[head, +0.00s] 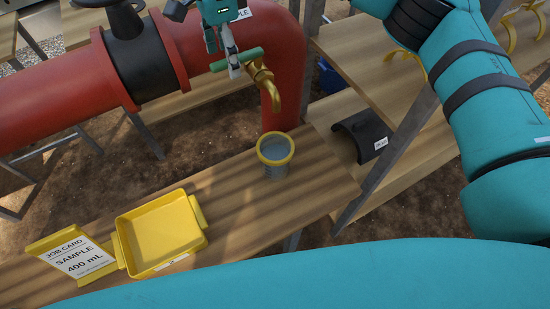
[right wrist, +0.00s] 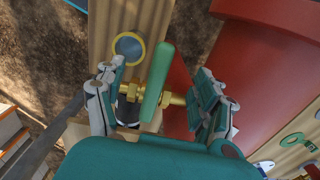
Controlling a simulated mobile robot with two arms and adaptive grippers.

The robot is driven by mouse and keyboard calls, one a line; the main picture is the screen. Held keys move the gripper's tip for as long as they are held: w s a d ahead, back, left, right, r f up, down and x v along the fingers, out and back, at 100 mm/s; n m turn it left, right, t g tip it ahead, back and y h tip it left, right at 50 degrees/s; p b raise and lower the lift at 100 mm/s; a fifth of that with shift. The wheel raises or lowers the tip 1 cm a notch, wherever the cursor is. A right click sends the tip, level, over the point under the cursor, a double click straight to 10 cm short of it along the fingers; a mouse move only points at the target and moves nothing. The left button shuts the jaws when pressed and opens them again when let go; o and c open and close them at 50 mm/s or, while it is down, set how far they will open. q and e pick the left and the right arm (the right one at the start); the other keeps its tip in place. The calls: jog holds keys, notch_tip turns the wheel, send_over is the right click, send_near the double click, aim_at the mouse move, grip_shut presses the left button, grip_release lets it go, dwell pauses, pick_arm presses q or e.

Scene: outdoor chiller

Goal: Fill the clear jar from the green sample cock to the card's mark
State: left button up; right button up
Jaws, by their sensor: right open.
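The clear jar (head: 275,152), with a yellow rim, stands upright on the wooden bench near the brass spout (head: 272,92). It looks grey-blue inside; I cannot read a level or marks. It also shows in the right wrist view (right wrist: 128,47). The green handle (head: 236,60) of the sample cock sits on brass fittings at the red pipe. In the right wrist view, the handle (right wrist: 158,82) lies between the spread fingers of my open right gripper (right wrist: 160,84), with gaps on both sides. In the head view the right gripper (head: 224,50) is at the handle. The yellow job card (head: 76,258) reads SAMPLE 400 mL.
A yellow tray (head: 160,234) lies on the bench (head: 235,215) beside the card and looks empty. The large red pipe (head: 55,85) with a black collar runs behind. Wooden shelves (head: 385,75) stand at right, holding a dark curved piece (head: 362,135). Bench around the jar is clear.

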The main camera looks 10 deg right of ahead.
notch_tip(320, 180, up, 7)
jog(key=p, duration=0.3)
jog(key=shift+f+p, duration=0.2)
jog(key=shift+p, duration=0.15)
jog(key=shift+f, duration=0.1)
notch_tip(320, 180, up, 12)
dwell(0.3)
